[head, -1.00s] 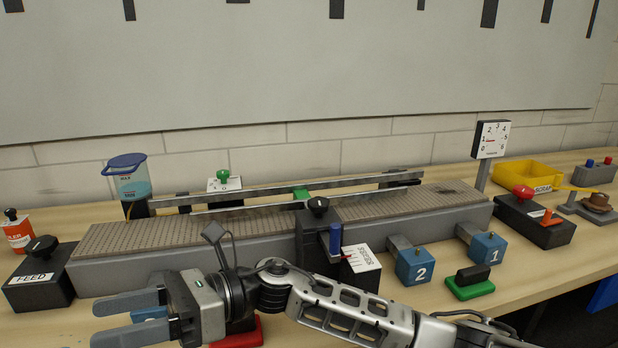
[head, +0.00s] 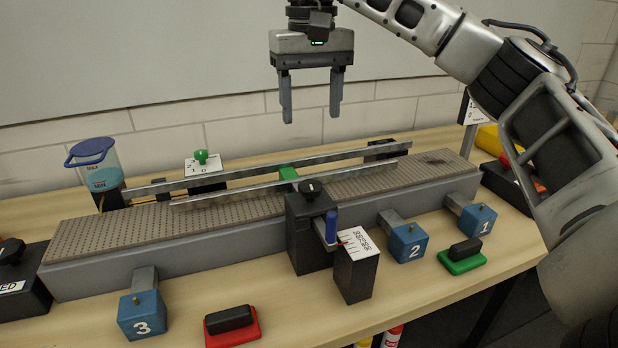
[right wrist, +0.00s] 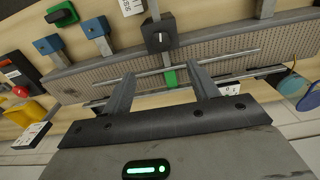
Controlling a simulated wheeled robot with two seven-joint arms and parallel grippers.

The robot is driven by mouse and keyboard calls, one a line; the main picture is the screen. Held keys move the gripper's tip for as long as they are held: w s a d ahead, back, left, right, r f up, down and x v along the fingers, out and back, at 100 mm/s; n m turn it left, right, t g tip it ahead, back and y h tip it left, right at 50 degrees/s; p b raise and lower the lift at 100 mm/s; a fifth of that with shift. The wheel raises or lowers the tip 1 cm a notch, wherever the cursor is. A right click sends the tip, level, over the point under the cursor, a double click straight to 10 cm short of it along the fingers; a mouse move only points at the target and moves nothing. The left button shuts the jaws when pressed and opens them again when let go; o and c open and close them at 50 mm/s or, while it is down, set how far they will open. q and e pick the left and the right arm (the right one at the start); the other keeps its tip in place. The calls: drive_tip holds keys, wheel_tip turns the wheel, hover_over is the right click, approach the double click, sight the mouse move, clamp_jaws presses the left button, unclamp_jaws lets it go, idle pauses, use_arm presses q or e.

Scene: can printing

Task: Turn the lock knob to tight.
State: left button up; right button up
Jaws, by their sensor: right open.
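No knob in view has a readable "lock" label. A black knob (head: 310,187) sits on top of a black post (head: 303,235) at the front of the conveyor; it also shows in the right wrist view (right wrist: 157,38). A green knob (head: 201,157) stands on a white marked card behind the conveyor. My right gripper (head: 311,108) is open and empty, pointing down high above the conveyor. In the right wrist view, its fingers (right wrist: 160,80) frame the green block and rails, with the black knob beyond the tips. My left gripper is not in view.
Two metal rails (head: 290,172) run along the conveyor (head: 110,235). A blue handle (head: 331,225) and a white-topped scale box (head: 356,275) stand beside the post. Blue blocks 1, 2 and 3 (head: 142,313) line the front. A jug (head: 95,165) stands at back left.

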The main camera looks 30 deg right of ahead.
sight(311, 184)
wheel_tip(311, 184, down, 14)
drive_tip(key=shift+r, duration=0.25)
drive_tip(key=shift+c, duration=0.2)
drive_tip(key=c, duration=0.9)
